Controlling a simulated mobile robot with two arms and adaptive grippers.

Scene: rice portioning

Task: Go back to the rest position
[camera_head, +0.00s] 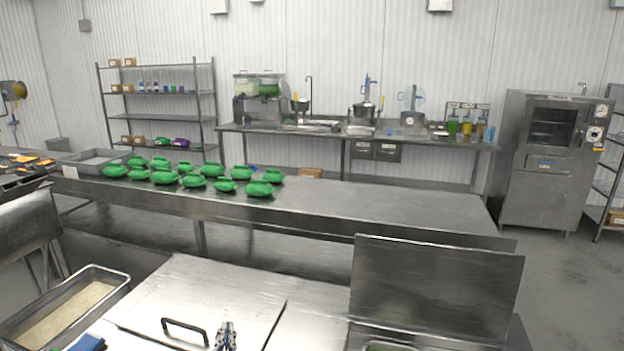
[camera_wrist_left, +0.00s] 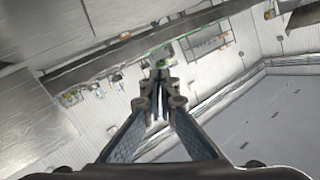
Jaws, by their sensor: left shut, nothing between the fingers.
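My left gripper (camera_head: 226,337) shows at the bottom edge of the head view, in front of the near steel counter with a black handle (camera_head: 185,331). In the left wrist view the left gripper (camera_wrist_left: 160,75) points out into the room, its two fingers together at the tips with nothing between them. It touches nothing that I can see. My right gripper is in neither view.
A tray of rice (camera_head: 118,281) stands at the lower left. A raised steel lid (camera_head: 435,290) stands at the right of the near counter. Several green containers (camera_head: 259,188) sit on the long steel table (camera_head: 400,205), whose right half is clear.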

